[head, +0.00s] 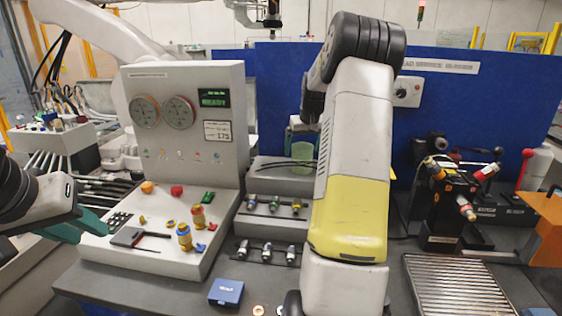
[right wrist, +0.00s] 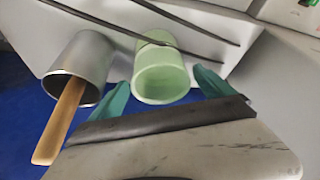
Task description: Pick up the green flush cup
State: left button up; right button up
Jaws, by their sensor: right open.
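The green flush cup (right wrist: 163,72) is pale green and open-mouthed. In the right wrist view it lies between the two teal fingers of my right gripper (right wrist: 163,88), with its mouth towards the palm. The fingers are open, with a gap visible on each side of the cup. In the head view the cup (head: 302,156) shows on the raised grey shelf behind my right arm, and my right gripper (head: 300,124) is mostly hidden by that arm. My left gripper (head: 72,228) is at the left beside the sloped panel; its finger gap is unclear.
A metal cup (right wrist: 88,62) with a wooden stick (right wrist: 62,122) stands close beside the green cup. Thin dark rods (head: 287,164) lie by the cups. A gauge panel (head: 185,120) stands left, a blue box (head: 226,291) in front, and a slatted tray (head: 458,287) right.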

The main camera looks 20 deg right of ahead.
jog(key=x, duration=0.3)
jog(key=shift+w+f, duration=0.1)
jog(key=shift+w, duration=0.05)
jog(key=shift+a, duration=0.1)
jog(key=c, duration=1.4)
